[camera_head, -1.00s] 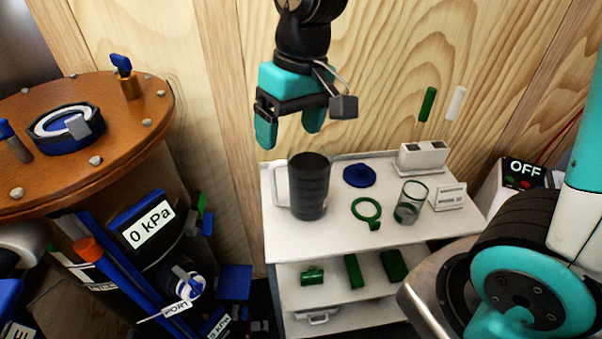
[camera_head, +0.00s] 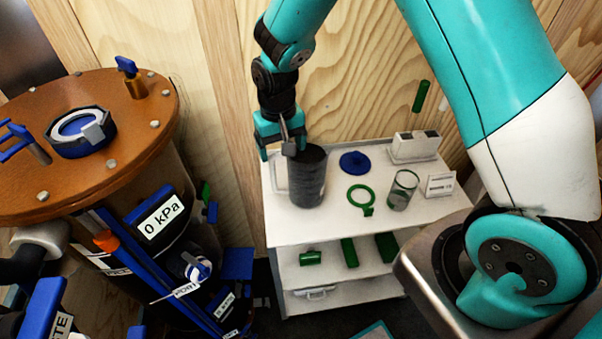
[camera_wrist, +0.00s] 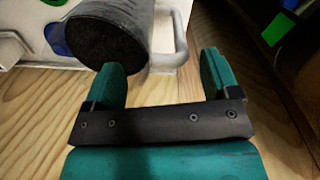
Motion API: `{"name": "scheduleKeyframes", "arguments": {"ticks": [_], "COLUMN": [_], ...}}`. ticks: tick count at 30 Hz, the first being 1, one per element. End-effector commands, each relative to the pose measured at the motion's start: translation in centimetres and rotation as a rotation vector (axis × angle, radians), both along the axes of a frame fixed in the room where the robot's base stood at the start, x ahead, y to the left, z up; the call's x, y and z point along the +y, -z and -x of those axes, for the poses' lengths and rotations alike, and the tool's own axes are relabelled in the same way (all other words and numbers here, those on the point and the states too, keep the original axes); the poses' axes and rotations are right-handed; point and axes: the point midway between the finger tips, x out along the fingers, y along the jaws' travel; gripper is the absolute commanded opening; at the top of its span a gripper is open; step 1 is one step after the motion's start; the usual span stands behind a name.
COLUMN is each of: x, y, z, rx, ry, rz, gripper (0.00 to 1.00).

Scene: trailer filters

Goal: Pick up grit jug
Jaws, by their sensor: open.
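The grit jug (camera_head: 308,178) is a dark cylinder with a pale handle (camera_head: 278,178) on its left side. It stands upright on the top of the white shelf cart. My gripper (camera_head: 282,150) is open and empty, at the height of the jug's upper part, on its far left side near the handle. In the wrist view the jug (camera_wrist: 110,40) shows its dark top, and the handle (camera_wrist: 178,38) is ahead of the gap between the teal fingers (camera_wrist: 162,80). Whether a finger touches the jug cannot be told.
The white cart (camera_head: 320,222) also holds a blue disc (camera_head: 354,162), a green ring (camera_head: 361,198), a glass beaker (camera_head: 402,189) and a white box (camera_head: 414,146). Lower shelves hold green parts. A brown-topped tank (camera_head: 90,190) stands left. A wooden wall rises behind.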

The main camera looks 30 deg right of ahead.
Motion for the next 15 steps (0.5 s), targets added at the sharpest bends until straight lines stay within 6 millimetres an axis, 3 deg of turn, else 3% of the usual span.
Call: {"name": "scheduleKeyframes", "arguments": {"ticks": [5,15], "x": [0.2,0.6], "y": [1.1,5.4], "z": [0.2,0.6], "rx": [0.003,0.001], "ry": [-0.001,-0.001], "rz": [0.0,0.0], "gripper": [0.81,0.81]}}
